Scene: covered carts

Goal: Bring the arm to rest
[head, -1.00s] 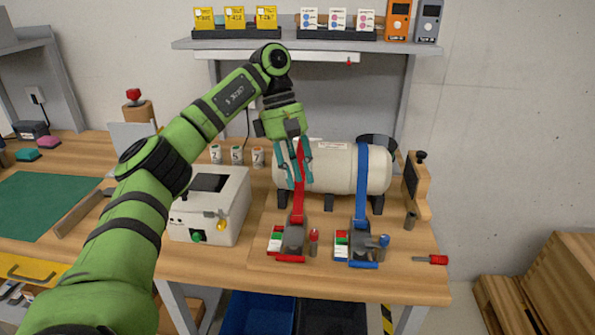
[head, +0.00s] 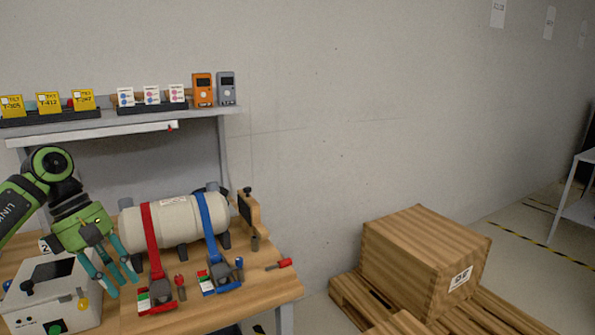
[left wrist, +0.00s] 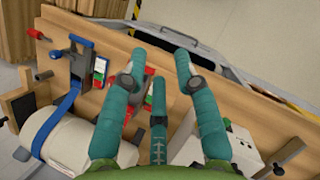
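My left gripper (head: 115,268) hangs at the left of the head view, above the bench and in front of the left end of a cream tank (head: 175,222). Its teal fingers are spread, with nothing between them. The left wrist view also shows the spread, empty fingers (left wrist: 158,90) over the bench. The tank lies on its side under a red strap (head: 150,240) and a blue strap (head: 212,225). Each strap runs down to a buckle at the front of the bench. My right arm is not in view.
A white control box (head: 55,295) stands close below and left of the gripper. A red-handled tool (head: 283,264) lies at the bench's right end. A shelf (head: 120,125) with cards and meters is above. A wooden crate (head: 425,255) sits on pallets at right.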

